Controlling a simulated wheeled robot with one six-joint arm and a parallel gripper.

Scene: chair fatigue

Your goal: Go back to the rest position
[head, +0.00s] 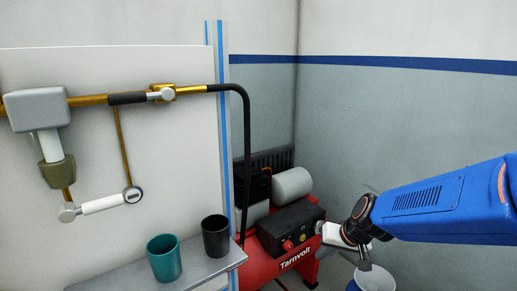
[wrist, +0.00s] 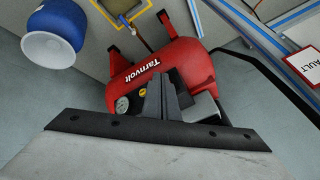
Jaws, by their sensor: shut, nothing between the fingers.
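My gripper shows in the wrist view (wrist: 163,95) as two grey fingers close together, shut and empty. The red compressor marked Tarnvolt (wrist: 135,75) lies beyond the fingers in that view. In the head view, my blue arm reaches in from the right, and my gripper (head: 362,260) hangs at its end, just right of the compressor (head: 263,264). The fingertips are small there. It holds nothing and appears apart from the things around it.
A teal cup (head: 164,258) and a black cup (head: 215,237) stand on a grey shelf (head: 208,268). Brass pipework with a valve handle (head: 128,98) runs along the white panel. A blue drum (head: 374,280) stands below my gripper; it also shows in the wrist view (wrist: 58,28).

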